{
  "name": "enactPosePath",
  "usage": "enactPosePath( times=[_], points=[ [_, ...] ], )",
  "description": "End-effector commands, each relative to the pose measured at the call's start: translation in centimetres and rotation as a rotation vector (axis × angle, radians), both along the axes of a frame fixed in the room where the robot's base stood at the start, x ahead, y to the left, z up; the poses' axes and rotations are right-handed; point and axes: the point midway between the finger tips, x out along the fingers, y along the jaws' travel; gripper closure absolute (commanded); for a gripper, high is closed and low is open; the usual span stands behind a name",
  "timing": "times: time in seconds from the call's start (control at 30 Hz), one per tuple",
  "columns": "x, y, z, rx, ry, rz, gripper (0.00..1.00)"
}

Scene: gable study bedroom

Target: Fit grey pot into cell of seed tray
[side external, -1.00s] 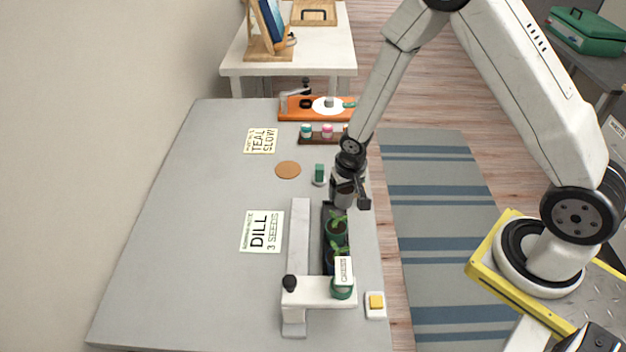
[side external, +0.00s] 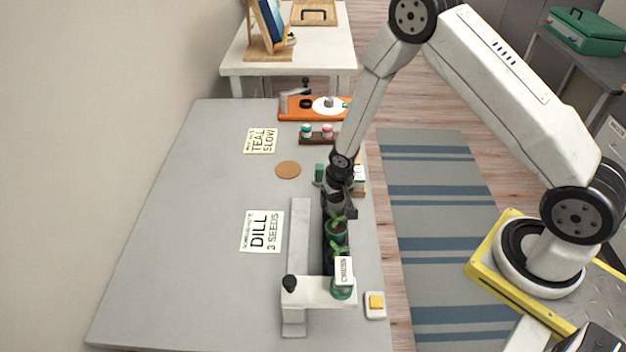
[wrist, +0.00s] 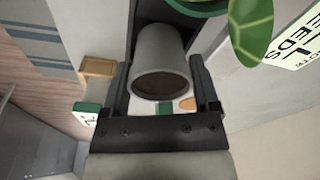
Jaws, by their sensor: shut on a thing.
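My gripper (side external: 338,206) is shut on the grey pot (wrist: 160,55), which sits between both fingers in the wrist view; its open rim and dark inside face the camera. In the side view the pot is mostly hidden by my gripper, at the far end of the dark seed tray (side external: 325,240). Dark tray walls show on both sides of the pot in the wrist view, and its lower end is hidden, so I cannot tell how deep it sits. A green pot with a seedling (side external: 337,233) stands in the tray on the near side of my gripper.
A grey rail (side external: 299,235) runs along the tray's left, with a white crosspiece (side external: 315,291) and black knob at its near end. A CRESS label (side external: 344,270) stands at a near pot. A yellow button box (side external: 375,303) is at the right edge. The table's left is mostly clear.

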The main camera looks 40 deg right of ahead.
Motion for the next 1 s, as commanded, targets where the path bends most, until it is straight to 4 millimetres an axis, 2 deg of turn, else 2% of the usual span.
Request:
enactPosePath(
  times=[0.13, 0.57, 0.6, 0.63, 0.67, 1.0],
  points=[
    [-0.03, 0.02, -0.74, 0.001, 0.001, 0.0, 0.95],
    [0.01, 0.02, -1.05, 0.001, -0.001, 0.0, 0.95],
    [-0.01, 0.03, -1.07, 0.001, 0.0, 0.0, 0.16],
    [0.0, 0.02, -1.06, 0.001, 0.0, 0.0, 0.06],
    [0.0, 0.02, -1.06, 0.001, 0.0, 0.0, 0.0],
    [-0.03, 0.02, -0.93, 0.001, 0.0, 0.0, 0.0]
  ],
)
